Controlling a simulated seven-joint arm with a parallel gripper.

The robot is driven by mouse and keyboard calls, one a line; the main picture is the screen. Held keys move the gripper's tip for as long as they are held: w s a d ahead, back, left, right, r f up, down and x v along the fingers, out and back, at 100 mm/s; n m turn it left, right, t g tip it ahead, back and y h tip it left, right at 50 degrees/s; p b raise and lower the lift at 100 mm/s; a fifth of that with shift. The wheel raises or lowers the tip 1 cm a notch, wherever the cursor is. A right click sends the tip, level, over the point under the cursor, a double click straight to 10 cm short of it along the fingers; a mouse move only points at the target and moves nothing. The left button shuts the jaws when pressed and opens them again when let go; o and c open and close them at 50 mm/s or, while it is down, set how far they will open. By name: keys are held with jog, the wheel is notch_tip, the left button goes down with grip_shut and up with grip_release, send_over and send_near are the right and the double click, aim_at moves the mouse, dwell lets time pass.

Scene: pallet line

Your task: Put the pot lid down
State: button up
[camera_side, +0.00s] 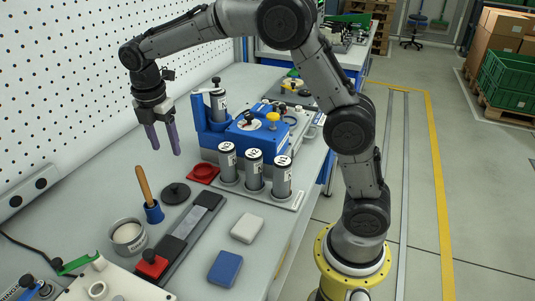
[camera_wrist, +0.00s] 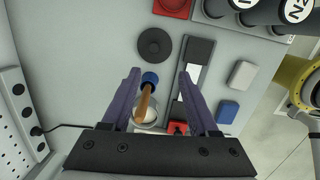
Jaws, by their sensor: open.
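The pot lid (camera_side: 174,193), a dark round disc with a small knob, lies flat on the grey bench. It also shows in the wrist view (camera_wrist: 155,45), just beyond the fingertips. My gripper (camera_side: 166,150) is raised above the bench, its two purple fingers pointing down. In the wrist view my gripper (camera_wrist: 160,73) is open, with nothing held between the fingers. The metal pot (camera_side: 129,237) stands uncovered, with pale contents. In the wrist view it is partly hidden behind a wooden handle.
A wooden-handled tool stands in a blue holder (camera_side: 154,212) beside the lid. A dark rail (camera_side: 184,234), a red dish (camera_side: 203,173), and white (camera_side: 247,228) and blue (camera_side: 225,268) blocks lie nearby. Labelled cylinders (camera_side: 254,170) stand behind. A pegboard wall (camera_side: 60,90) borders the left.

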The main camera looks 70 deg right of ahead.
jog(key=s+r+m+t, duration=0.1)
jog(key=s+r+m, duration=0.2)
jog(key=s, duration=0.2)
jog(key=s+d+r+m+t, duration=0.1)
jog(key=s+r+m, duration=0.15)
jog(key=s, duration=0.35)
jog(key=s+r+m+t, duration=0.1)
jog(key=s+r+m, duration=0.1)
jog(key=s+m, duration=0.25)
jog(key=s+f+m+t+y, duration=0.1)
jog(key=s+f+m+t, duration=0.1)
jog(key=s+m, duration=0.6)
jog(key=s+f, duration=0.1)
jog(key=s, duration=0.5)
jog(key=shift+s+f+m, duration=0.35)
jog(key=shift+f+m, duration=0.05)
